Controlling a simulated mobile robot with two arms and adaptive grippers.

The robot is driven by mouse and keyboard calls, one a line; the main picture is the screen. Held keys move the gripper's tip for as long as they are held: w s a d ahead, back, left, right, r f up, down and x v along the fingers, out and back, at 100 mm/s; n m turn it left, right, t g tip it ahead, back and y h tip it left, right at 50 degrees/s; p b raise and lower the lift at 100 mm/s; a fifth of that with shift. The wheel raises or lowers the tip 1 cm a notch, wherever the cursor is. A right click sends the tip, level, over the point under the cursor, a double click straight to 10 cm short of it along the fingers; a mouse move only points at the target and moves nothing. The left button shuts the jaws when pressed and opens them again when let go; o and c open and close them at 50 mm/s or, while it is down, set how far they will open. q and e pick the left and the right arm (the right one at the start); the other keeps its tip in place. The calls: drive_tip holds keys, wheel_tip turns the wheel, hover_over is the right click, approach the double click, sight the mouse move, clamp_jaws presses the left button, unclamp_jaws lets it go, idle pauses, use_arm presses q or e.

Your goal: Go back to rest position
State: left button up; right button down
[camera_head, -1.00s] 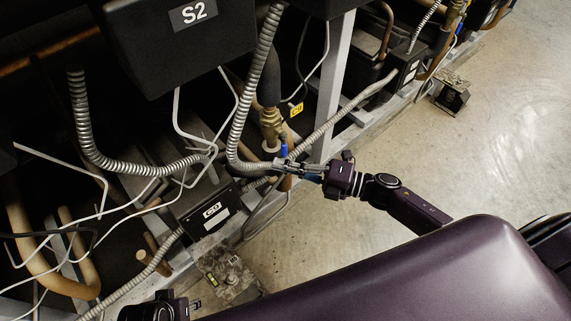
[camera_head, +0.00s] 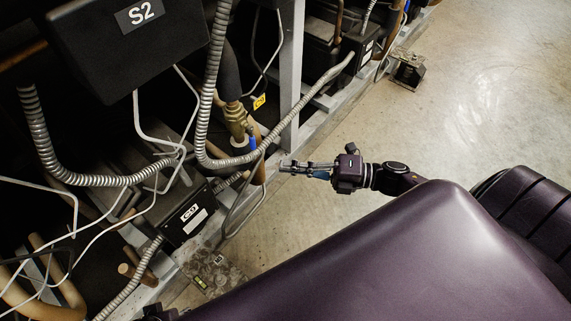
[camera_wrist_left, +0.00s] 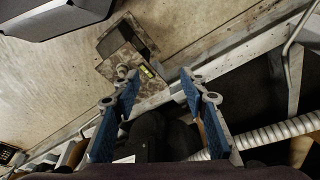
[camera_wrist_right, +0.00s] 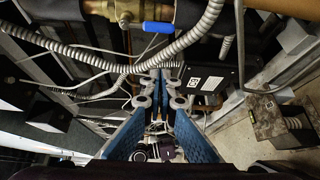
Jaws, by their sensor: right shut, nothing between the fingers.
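My right gripper (camera_head: 284,166) shows at the middle of the head view, its arm coming in from the right. It is shut and empty, over the floor just in front of the rack's metal frame, with its tips pointing at the rack. In the right wrist view its blue-padded fingers (camera_wrist_right: 158,76) meet at the tips. Only a dark bit of my left gripper's body shows at the bottom left edge of the head view. In the left wrist view its fingers (camera_wrist_left: 157,82) stand apart with nothing between them, above the frame and floor.
The compressor rack has a black S2 box (camera_head: 130,35), a ribbed conduit (camera_head: 300,120) and a blue-handled valve (camera_head: 243,146) near my right gripper. A small black labelled box (camera_head: 190,213) sits low. A frame foot (camera_head: 212,272) stands on the floor. Open floor (camera_head: 480,90) lies right.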

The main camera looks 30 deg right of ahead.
use_arm(q)
drive_tip(key=shift+s+a+f, duration=0.1)
drive_tip(key=shift+s, duration=0.2)
